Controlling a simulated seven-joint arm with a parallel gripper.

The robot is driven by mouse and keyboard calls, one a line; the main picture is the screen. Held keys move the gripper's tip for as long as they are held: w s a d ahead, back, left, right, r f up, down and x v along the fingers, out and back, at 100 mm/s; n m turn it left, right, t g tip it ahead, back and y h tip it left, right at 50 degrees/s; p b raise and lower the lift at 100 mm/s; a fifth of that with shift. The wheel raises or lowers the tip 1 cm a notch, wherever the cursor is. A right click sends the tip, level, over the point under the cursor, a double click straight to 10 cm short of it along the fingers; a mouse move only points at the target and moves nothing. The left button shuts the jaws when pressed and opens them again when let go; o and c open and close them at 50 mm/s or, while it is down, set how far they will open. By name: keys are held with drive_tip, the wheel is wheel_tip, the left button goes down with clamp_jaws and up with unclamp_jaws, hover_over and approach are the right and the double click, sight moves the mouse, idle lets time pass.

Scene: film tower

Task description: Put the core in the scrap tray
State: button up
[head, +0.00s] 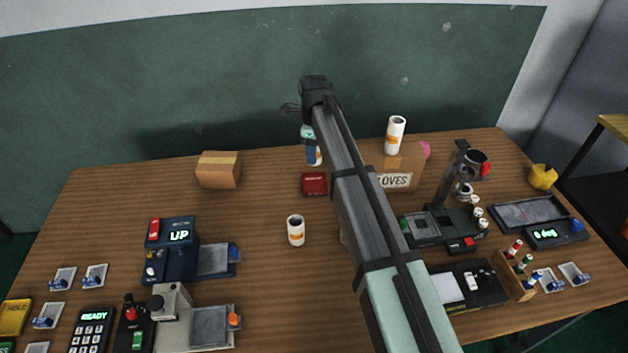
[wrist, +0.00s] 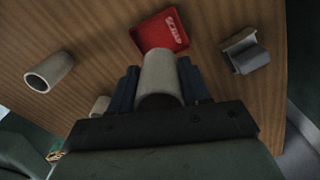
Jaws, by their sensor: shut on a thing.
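My gripper (head: 312,153) hangs above the back middle of the table, partly hidden by my arm. Its dark blue fingers are shut around a pale, hollow core (wrist: 160,72). Only a sliver of this held core (head: 319,158) shows in the head view. The red scrap tray (head: 314,184) sits on the table just below the gripper in the head view. In the wrist view the scrap tray (wrist: 160,33) lies just beyond the end of the held core, with its lettering visible. The core appears above the tray, apart from it.
A white roll with an orange band (head: 296,230) stands on the table in front of the tray. Another roll (head: 395,134) stands on the gloves box (head: 395,181), right of my arm. The table between block and tray is clear.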

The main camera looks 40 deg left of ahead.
wheel_tip(320, 180, down, 10)
drive_tip(key=shift+r, duration=0.1)
drive_tip(key=shift+c, duration=0.5)
drive_tip(key=o, duration=1.1)
drive_tip(key=shift+o, duration=0.2)
wheel_tip(320, 180, up, 12)
